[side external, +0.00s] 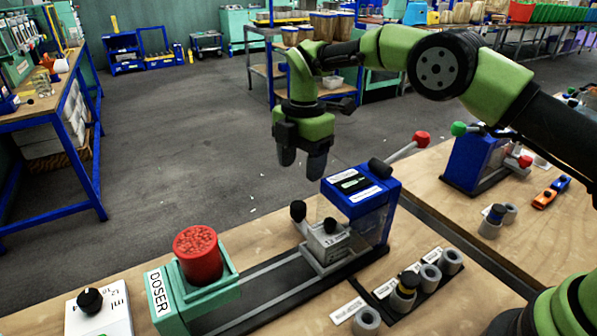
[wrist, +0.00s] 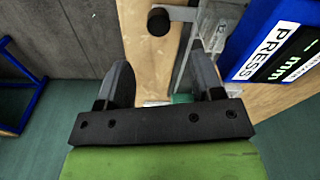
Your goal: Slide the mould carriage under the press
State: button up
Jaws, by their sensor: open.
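The mould carriage (side external: 328,243) is a grey metal block with black knobs. In the side view it stands on the rails (side external: 268,290) at the left mouth of the press (side external: 362,192); I cannot tell how far in it reaches. The press is blue with a clear guard, and its blue housing also shows in the wrist view (wrist: 280,45). My gripper (side external: 302,168) is open and empty, above and left of the press, higher than the carriage. In the wrist view the gripper (wrist: 160,58) has a black knob (wrist: 159,21) just beyond its fingertips, apart from them.
The green doser (side external: 167,300) with a red pellet cup (side external: 198,255) stands at the rails' left end. A white dial box (side external: 98,312) is at the front left. Several grey cylinders (side external: 430,278) stand right of the rails. A red-tipped lever (side external: 421,138) sticks out from the press.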

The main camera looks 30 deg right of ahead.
aim_at(299, 205)
jog(key=f+y, duration=0.1)
jog(key=f, duration=0.3)
jog(key=f+y, duration=0.2)
jog(key=f, duration=0.3)
jog(key=shift+a+g, duration=0.2)
jog(key=shift+g, duration=0.2)
